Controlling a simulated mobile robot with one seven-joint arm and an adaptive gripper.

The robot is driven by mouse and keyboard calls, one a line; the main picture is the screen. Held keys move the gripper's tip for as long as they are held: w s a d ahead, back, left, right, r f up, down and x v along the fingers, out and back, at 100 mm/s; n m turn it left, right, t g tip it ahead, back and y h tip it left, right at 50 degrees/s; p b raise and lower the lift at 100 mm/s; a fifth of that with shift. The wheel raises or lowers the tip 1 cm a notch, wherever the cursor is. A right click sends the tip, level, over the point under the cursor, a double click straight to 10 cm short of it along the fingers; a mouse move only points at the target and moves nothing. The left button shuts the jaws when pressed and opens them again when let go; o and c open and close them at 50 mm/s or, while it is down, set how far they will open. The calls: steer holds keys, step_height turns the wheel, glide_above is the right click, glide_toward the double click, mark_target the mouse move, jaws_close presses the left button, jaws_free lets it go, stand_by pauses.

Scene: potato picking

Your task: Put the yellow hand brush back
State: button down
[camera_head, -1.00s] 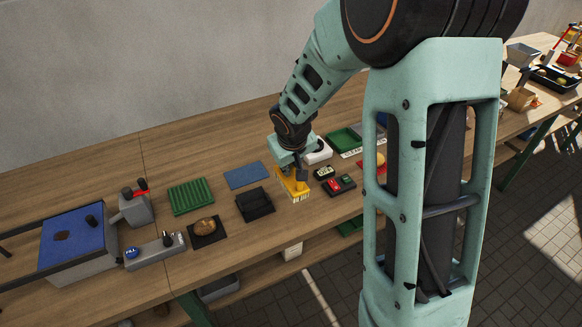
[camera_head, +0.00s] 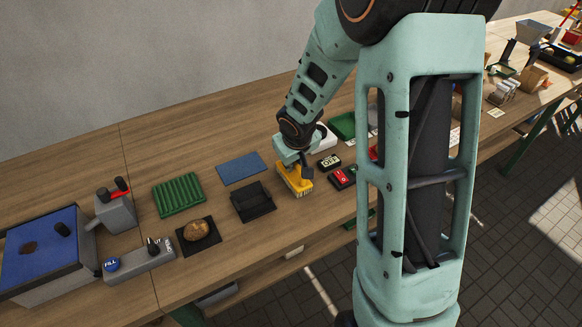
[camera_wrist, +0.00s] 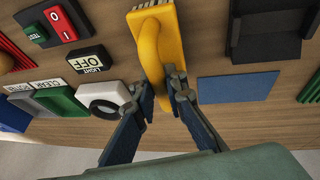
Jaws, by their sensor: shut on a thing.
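The yellow hand brush (camera_head: 293,181) is in my gripper, over the wooden table between the black tray and the red-and-green button box. Its pale bristles point down in the head view; I cannot tell whether they touch the table. In the wrist view the yellow handle (camera_wrist: 150,52) runs upward from between the two fingers. My gripper (camera_wrist: 163,97) is shut on the handle, one finger on each side. In the head view my gripper (camera_head: 291,163) hides part of the brush.
A black tray (camera_head: 268,208) and a blue mat (camera_head: 241,168) lie left of the brush. The button box (camera_head: 343,178), an OFF light sign (camera_head: 329,161) and a white device (camera_head: 327,141) are close on the right. A potato (camera_head: 196,230) lies on a black mat further left. Bare table surrounds the blue mat.

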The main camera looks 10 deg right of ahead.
steer(key=shift+f, duration=0.25)
steer(key=shift+f, duration=0.15)
steer(key=c, duration=2)
jaws_free()
steer(key=shift+o, duration=0.2)
steer(key=shift+r, duration=0.35)
steer(key=p+v, duration=0.4)
steer(key=v, duration=0.7)
steer(key=shift+s+r, duration=0.25)
steer(key=shift+r, duration=0.05)
